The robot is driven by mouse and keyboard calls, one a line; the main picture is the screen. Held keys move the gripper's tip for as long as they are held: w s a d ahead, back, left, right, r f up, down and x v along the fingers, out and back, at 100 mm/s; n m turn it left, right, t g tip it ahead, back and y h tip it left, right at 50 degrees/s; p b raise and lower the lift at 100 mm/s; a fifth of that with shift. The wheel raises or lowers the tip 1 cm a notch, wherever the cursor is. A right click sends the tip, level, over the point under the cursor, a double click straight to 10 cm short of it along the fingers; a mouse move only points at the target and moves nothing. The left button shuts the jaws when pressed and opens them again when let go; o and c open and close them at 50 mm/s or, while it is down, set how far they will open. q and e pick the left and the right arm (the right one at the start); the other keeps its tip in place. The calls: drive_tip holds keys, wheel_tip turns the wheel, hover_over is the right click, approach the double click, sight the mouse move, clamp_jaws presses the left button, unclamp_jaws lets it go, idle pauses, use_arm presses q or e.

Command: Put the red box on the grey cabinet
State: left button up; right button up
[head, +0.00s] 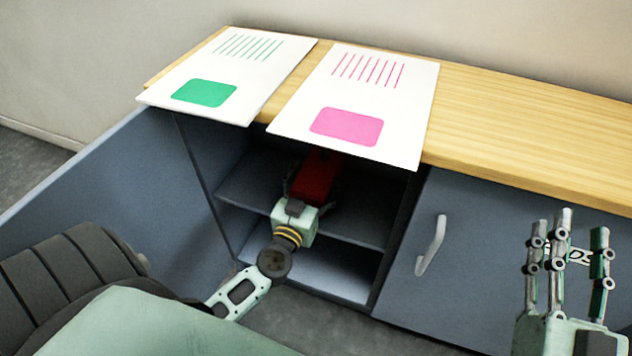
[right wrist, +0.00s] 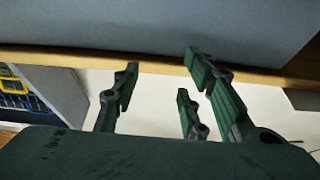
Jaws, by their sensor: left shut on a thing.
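The red box (head: 317,176) is inside the open compartment of the grey cabinet (head: 400,260), above its middle shelf, partly under the overhanging pink-marked sheet. My left gripper (head: 307,190) reaches into the compartment from the front and is shut on the box's near end. I cannot tell whether the box rests on the shelf. My right gripper (head: 572,235) is in front of the cabinet's closed right door, with its fingers apart and nothing between them. Its spread fingers also show in the right wrist view (right wrist: 160,95).
The cabinet has a wooden top (head: 520,115). A green-marked sheet (head: 228,75) and a pink-marked sheet (head: 355,95) lie there, overhanging its front edge. The left door (head: 115,190) stands open. The right door has a light handle (head: 431,245). The top's right part is clear.

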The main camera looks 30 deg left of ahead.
drive_tip(key=shift+r, duration=0.1)
use_arm(q)
drive_tip(key=o, duration=1.3)
drive_tip(key=shift+f, duration=0.1)
drive_tip(key=shift+c, duration=0.2)
use_arm(e)
drive_tip(key=shift+r, duration=0.1)
use_arm(q)
drive_tip(key=shift+s, duration=0.2)
use_arm(e)
drive_tip(key=shift+f, duration=0.2)
use_arm(q)
drive_tip(key=p+v, duration=0.1)
drive_tip(key=v, duration=1)
drive_tip(key=shift+s, duration=0.35)
use_arm(e)
drive_tip(key=f+g, duration=0.2)
drive_tip(key=f, duration=0.1)
drive_tip(key=w+f+h, duration=0.1)
drive_tip(key=f, duration=0.1)
drive_tip(key=shift+d+f+g, duration=0.15)
drive_tip(key=shift+d+g, duration=0.1)
drive_tip(key=shift+g, duration=0.15)
use_arm(q)
drive_tip(key=shift+d, duration=0.15)
